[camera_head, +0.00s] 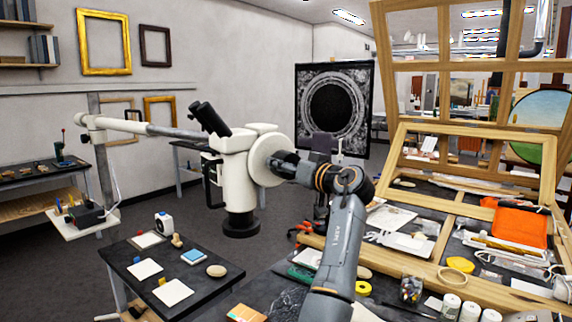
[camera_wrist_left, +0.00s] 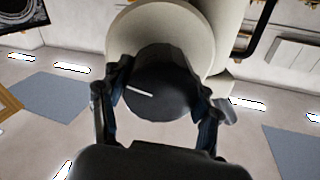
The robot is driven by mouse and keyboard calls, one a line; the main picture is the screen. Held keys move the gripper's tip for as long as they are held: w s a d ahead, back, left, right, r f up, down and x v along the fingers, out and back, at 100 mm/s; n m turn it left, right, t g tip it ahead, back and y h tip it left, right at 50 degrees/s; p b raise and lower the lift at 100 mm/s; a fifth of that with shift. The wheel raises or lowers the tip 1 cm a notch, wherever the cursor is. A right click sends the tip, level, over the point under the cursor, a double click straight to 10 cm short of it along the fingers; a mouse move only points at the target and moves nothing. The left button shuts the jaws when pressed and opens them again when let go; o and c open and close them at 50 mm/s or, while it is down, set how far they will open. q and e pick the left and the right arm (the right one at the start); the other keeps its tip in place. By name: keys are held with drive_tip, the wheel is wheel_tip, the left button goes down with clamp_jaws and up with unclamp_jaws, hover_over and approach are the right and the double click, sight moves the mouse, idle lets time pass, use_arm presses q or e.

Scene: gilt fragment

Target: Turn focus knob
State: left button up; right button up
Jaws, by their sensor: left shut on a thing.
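A white microscope (camera_head: 237,165) on a boom arm stands left of centre in the head view, with black eyepieces at the top and a black lens below. A round black focus knob (camera_wrist_left: 165,75) with a white index line sits on its pale round housing in the left wrist view. My left gripper (camera_wrist_left: 160,98) is shut on the knob, one finger on each side. In the head view the left gripper (camera_head: 279,164) reaches the microscope's right side and hides most of the knob. The white line slants slightly down to the right. My right gripper is not in view.
A small black table (camera_head: 205,268) with white pads stands below the microscope. A cluttered workbench (camera_head: 385,262) with a wooden frame (camera_head: 425,268) and tools fills the right. A dark framed panel (camera_head: 350,78) stands behind. Dark floor shows at left.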

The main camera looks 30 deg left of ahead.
use_arm(q)
drive_tip(key=shift+m+p, duration=0.4)
drive_tip(key=shift+m, duration=1.7)
drive_tip(key=o, duration=1.2)
drive_tip(key=shift+c, duration=0.2)
drive_tip(key=v, duration=1.2)
drive_tip(key=shift+f, duration=0.1)
